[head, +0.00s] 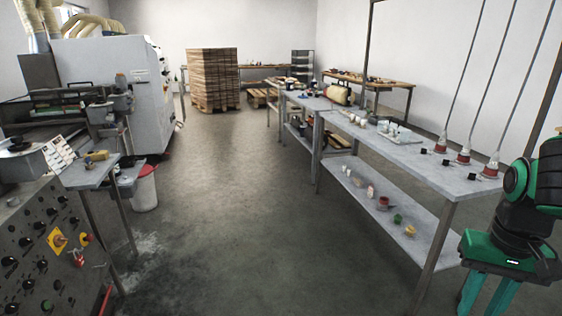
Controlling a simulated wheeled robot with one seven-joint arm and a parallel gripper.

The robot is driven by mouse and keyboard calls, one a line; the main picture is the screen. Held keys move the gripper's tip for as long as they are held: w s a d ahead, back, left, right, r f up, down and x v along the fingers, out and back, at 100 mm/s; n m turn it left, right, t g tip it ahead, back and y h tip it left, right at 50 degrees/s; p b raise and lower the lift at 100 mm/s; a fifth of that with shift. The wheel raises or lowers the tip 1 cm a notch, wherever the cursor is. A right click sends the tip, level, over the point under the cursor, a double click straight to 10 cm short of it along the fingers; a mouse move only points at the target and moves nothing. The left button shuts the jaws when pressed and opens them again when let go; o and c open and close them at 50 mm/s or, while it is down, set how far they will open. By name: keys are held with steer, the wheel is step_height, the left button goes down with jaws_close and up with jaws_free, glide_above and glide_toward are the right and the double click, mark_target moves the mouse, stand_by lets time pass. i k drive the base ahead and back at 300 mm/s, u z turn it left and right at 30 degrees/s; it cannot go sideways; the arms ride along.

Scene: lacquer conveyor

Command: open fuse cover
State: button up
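No fuse cover can be made out for certain. A grey control panel (30,262) with rows of black knobs stands at the lower left, cut off by the picture edge. It carries a yellow plate with a rotary switch (58,240) and a red and yellow part (80,258) beside it. My gripper (486,302) hangs at the lower right, its two teal fingers pointing down with a gap between them and nothing seen in it. The fingertips reach the bottom edge of the picture. The gripper is far from the panel, across the floor.
A long grey workbench (440,176) with a lower shelf runs along the right, close to my arm. A large white machine (110,85) stands at the left, with a white bucket (145,192) near it. Stacked pallets (212,80) are at the back. The middle floor is clear.

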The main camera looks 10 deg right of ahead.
mark_target(399, 128)
steer(key=z, duration=0.15)
steer(key=i, duration=2.3)
steer(key=z, duration=0.3)
steer(key=i, duration=1.65)
steer(key=z, duration=0.05)
